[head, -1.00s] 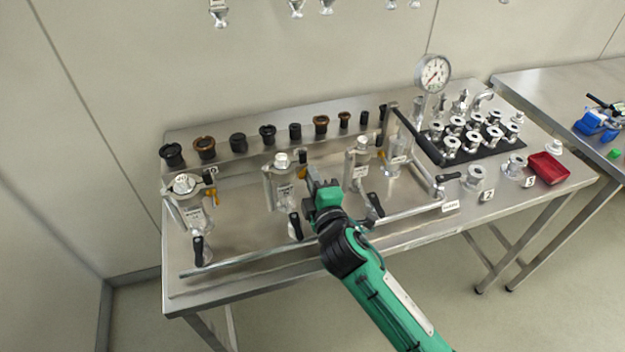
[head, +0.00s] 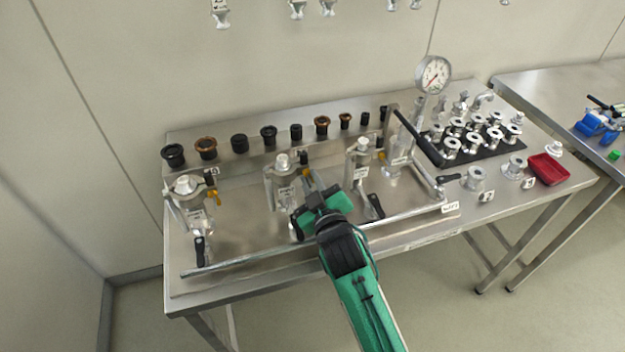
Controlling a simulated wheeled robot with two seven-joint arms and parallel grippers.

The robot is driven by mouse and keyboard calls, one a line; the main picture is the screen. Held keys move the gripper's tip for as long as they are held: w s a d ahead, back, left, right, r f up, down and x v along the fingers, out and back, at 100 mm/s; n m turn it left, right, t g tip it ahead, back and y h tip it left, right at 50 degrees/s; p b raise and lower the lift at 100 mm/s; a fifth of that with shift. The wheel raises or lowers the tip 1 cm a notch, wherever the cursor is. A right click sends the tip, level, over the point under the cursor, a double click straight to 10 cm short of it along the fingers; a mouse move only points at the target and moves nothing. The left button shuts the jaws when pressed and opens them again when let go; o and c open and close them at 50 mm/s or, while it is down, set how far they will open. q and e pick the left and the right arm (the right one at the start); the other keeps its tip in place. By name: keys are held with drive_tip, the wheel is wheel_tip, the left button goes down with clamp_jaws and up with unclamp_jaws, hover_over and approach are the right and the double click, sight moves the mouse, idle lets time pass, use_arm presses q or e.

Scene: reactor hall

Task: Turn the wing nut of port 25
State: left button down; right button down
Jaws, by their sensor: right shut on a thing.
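Several upright metal ports stand in a row on the bench; their labels are too small to read surely. The second port from the left (head: 284,186) has a silver cap and a clamp with a small orange wing nut at its right side. My right gripper (head: 311,186), on a green and black arm, reaches in from the front to that clamp side. Its jaws are shut on the wing nut, which is mostly hidden by the fingers. The leftmost port (head: 190,203) shows its orange wing nut (head: 212,193) uncovered. My left gripper is out of view.
Black and brown fittings (head: 268,133) line the back ledge. A red tray (head: 549,169) is at the right. A pipe (head: 300,250) runs along the front; black handles hang near the ports.

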drive_tip(key=shift+a+m, duration=0.1)
drive_tip(key=shift+m, duration=0.7)
drive_tip(key=shift+f, duration=0.1)
drive_tip(key=c, duration=1.4)
unclamp_jaws()
drive_tip(key=shift+c, duration=0.2)
